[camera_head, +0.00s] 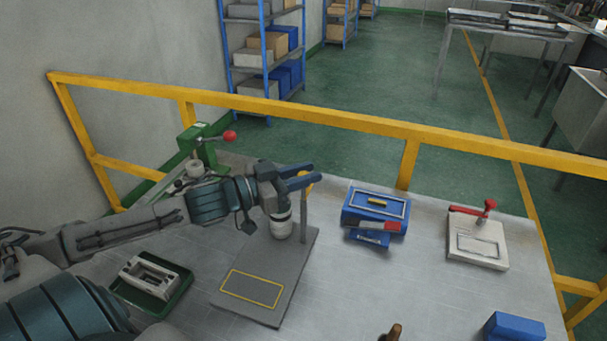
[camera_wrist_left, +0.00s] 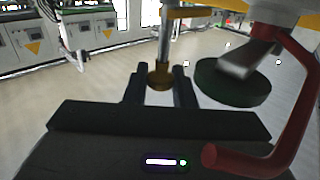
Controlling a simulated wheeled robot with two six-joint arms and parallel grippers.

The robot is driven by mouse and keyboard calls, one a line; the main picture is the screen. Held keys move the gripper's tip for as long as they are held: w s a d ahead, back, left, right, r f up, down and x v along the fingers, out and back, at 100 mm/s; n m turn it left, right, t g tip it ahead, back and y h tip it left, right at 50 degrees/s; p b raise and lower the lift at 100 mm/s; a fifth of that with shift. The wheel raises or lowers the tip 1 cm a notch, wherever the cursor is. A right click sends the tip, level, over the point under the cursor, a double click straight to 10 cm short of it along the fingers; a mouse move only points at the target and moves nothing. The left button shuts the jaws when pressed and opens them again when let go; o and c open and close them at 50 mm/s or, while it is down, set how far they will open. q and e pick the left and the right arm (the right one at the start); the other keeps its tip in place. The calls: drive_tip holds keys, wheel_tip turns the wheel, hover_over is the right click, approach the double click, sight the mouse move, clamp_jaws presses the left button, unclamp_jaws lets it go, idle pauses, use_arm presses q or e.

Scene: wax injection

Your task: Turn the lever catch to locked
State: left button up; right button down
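My left gripper (camera_head: 313,175) reaches in from the left above a grey plate (camera_head: 262,262) on the table. Its two fingers stand apart. In the left wrist view the gripper (camera_wrist_left: 160,88) has a yellow knob (camera_wrist_left: 160,78) on an upright rod between or just beyond its fingertips; contact cannot be told. A bent red handle (camera_wrist_left: 293,105) is close at the right of that view, beside a dark green disc (camera_wrist_left: 233,85). In the head view, a red lever (camera_head: 467,211) with a red knob sits on a white block (camera_head: 477,256). Which lever is the catch cannot be told. My right gripper is out of view.
A green clamp (camera_head: 203,150) with a red ball handle stands behind my arm. A green tray (camera_head: 125,292) with a grey part is front left. A blue box (camera_head: 375,205) with a red handle is right of the plate. A yellow rail (camera_head: 330,118) bounds the back.

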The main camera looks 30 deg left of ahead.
use_arm(q)
clamp_jaws()
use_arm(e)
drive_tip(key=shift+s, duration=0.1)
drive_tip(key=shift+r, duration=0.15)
